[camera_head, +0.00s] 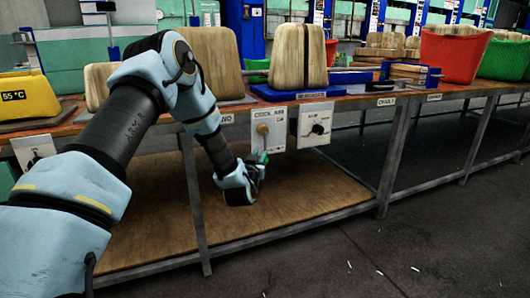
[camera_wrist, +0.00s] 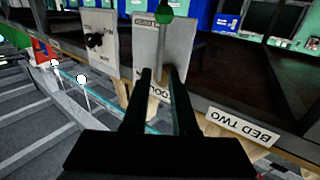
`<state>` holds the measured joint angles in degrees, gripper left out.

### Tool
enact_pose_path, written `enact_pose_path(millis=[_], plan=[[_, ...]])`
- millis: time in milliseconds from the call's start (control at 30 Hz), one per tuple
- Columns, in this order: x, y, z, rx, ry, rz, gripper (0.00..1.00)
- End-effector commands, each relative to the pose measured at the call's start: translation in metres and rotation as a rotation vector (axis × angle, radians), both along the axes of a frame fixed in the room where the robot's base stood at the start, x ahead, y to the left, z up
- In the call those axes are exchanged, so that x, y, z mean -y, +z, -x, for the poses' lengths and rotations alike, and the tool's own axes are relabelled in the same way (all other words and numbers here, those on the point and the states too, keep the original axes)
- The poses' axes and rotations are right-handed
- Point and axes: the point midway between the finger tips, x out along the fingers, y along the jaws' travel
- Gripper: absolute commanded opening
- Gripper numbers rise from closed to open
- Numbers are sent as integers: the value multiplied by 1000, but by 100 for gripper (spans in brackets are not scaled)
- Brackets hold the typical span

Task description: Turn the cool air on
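The cool air panel (camera_head: 247,137) is a pale plate on the front edge of the bench, with a round tan fitting (camera_head: 263,129). A lever with a green knob (camera_head: 262,158) hangs down from it. My gripper (camera_head: 260,168) is just below and in front of this panel. The wrist view is roughly upside down; the panel (camera_wrist: 148,48), grey lever rod (camera_wrist: 162,45) and green knob (camera_wrist: 164,11) show ahead of the fingers. My gripper (camera_wrist: 159,73) is open, with a gap between its fingers in line with the rod. I cannot tell whether they touch it.
Another panel with a dark knob (camera_head: 317,129) is just right of the cool air panel. The bench top (camera_head: 350,103) carries wooden forms, a red bin (camera_head: 453,54) and a green bin (camera_head: 505,60). A lower shelf (camera_head: 290,203) and metal legs (camera_head: 387,165) stand below.

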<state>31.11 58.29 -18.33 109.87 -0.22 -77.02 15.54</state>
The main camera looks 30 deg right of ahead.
Motion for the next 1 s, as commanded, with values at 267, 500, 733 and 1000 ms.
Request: enact_pose_path(millis=[267, 500, 733, 1000], plan=[[30, 2, -36, 1, 2, 2, 26], [55, 0, -65, -1, 1, 0, 26], [65, 1, -76, -2, 0, -2, 26], [65, 1, -77, -2, 1, -1, 25]])
